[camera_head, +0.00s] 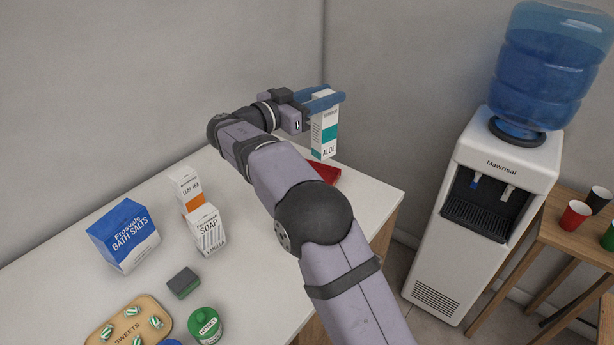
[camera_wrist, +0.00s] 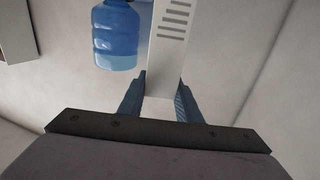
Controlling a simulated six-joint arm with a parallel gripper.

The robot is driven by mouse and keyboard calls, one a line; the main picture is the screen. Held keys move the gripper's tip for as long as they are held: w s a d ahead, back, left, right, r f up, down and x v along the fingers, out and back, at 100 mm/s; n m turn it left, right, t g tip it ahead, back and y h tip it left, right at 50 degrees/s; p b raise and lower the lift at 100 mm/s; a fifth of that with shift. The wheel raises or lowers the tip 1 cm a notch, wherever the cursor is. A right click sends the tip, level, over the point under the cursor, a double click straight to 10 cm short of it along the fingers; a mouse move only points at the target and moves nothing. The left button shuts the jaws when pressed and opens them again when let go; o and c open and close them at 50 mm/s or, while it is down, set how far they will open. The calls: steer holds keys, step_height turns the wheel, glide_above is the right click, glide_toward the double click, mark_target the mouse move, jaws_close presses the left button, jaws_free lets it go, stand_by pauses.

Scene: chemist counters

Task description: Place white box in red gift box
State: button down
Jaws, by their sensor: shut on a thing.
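My gripper (camera_head: 327,99) is shut on a tall white box (camera_head: 323,132) with a teal band and the word ALOE. The box is upright at the counter's far right end, close to the red gift box (camera_head: 325,171). Only part of the red box shows, as my arm hides the rest. I cannot tell whether the white box is above, inside or behind it. In the wrist view, the white box (camera_wrist: 170,45) stands between my two blue fingers (camera_wrist: 160,98).
On the white counter (camera_head: 60,275) are a blue bath salts box (camera_head: 124,235), a clay tea box (camera_head: 187,188), a soap box (camera_head: 206,230), a dark block (camera_head: 183,283), a green jar (camera_head: 205,325) and a sweets board (camera_head: 105,328). A water cooler (camera_head: 483,215) stands right.

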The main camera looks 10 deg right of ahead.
steer(key=w+a+f+n+t+y+p, duration=0.1)
steer(key=f, duration=0.6)
steer(key=w+a+f+n+t+y+p, duration=0.1)
steer(key=w+a+f+t+p, duration=0.1)
steer(key=f, duration=0.6)
steer(key=shift+w+a+f+n+t+y+p, duration=0.15)
steer(key=shift+w+f+n+t+y+p, duration=0.15)
steer(key=shift+n, duration=0.1)
steer(key=shift+f+b, duration=0.15)
steer(key=shift+b, duration=0.2)
steer(key=c, duration=1.3)
jaws_free()
